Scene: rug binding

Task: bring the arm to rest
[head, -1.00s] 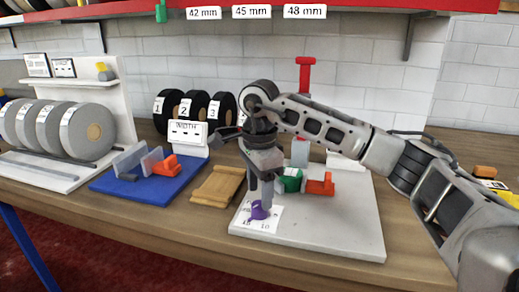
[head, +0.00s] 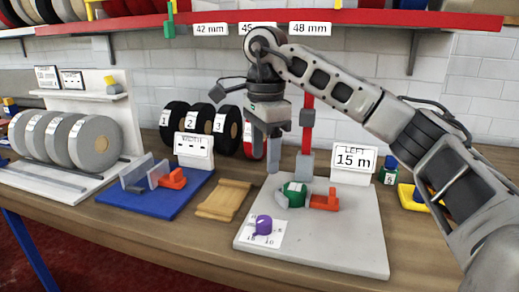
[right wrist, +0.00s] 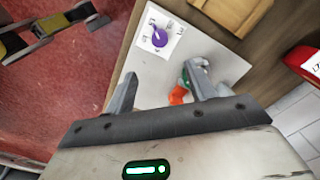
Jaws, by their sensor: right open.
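My right gripper (head: 267,160) hangs fingers-down in the head view, raised above the back left part of a pale grey board (head: 345,235). Its two fingers (right wrist: 163,92) stand apart with nothing between them in the right wrist view. A purple knob (head: 263,225) sits on a white dial card at the board's front left, apart from the gripper; it also shows in the right wrist view (right wrist: 159,38). A green piece (head: 293,193) and an orange-red block (head: 325,198) stand on the board just below and right of the gripper. My left gripper is not in view.
A red post (head: 307,110) and a sign reading "LEFT 15 m" (head: 353,160) stand behind the board. A wooden block (head: 224,199) and a blue fixture (head: 140,204) lie left. Rolls (head: 80,142) stand on the far left. A red shelf (head: 380,17) runs overhead.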

